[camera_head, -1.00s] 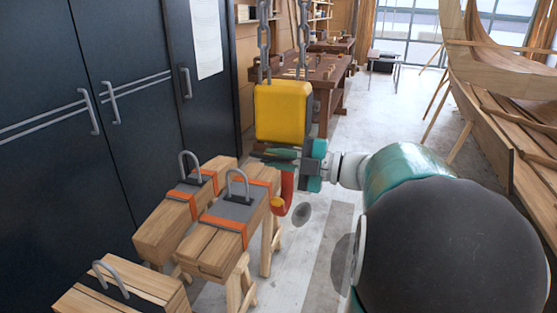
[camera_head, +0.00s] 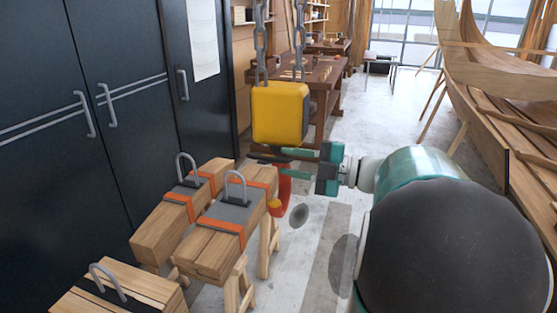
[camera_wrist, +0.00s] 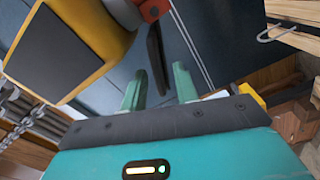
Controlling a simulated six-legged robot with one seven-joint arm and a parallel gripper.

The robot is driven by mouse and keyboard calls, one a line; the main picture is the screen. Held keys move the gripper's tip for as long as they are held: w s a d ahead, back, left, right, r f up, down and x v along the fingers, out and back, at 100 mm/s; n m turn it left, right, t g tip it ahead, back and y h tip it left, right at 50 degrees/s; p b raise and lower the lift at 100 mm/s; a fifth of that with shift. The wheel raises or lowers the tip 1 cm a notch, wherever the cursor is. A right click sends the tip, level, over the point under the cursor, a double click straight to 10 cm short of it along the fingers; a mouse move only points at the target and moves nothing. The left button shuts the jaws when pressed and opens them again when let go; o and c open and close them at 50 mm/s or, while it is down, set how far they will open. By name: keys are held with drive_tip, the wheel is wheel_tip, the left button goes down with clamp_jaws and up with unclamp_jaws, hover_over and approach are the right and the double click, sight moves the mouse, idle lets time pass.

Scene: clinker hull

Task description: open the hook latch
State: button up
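The yellow hoist block (camera_head: 278,114) hangs on chains, with the orange-red hook (camera_head: 283,184) below it. In the wrist view the block (camera_wrist: 95,35) fills the upper left, and a red part of the hook (camera_wrist: 153,10) shows at the top. A dark, narrow bar, apparently the latch (camera_wrist: 157,60), reaches from near the red part towards my gripper (camera_wrist: 158,88). My gripper is open, its two green fingers apart, with the bar's end showing between them. In the head view my gripper (camera_head: 285,163) is just under the block, beside the hook. Contact cannot be told.
Wooden beams with orange straps and metal shackles (camera_head: 235,187) stand on trestles at lower left. Dark cabinets (camera_head: 90,110) line the left. A wooden boat hull (camera_head: 500,110) is at right. A workbench (camera_head: 325,85) stands behind; the floor between is clear.

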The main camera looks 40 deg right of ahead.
drive_tip(key=v, duration=0.9)
drive_tip(key=shift+s+d, duration=0.25)
drive_tip(key=shift+s, duration=0.05)
drive_tip(key=shift+a, duration=0.1)
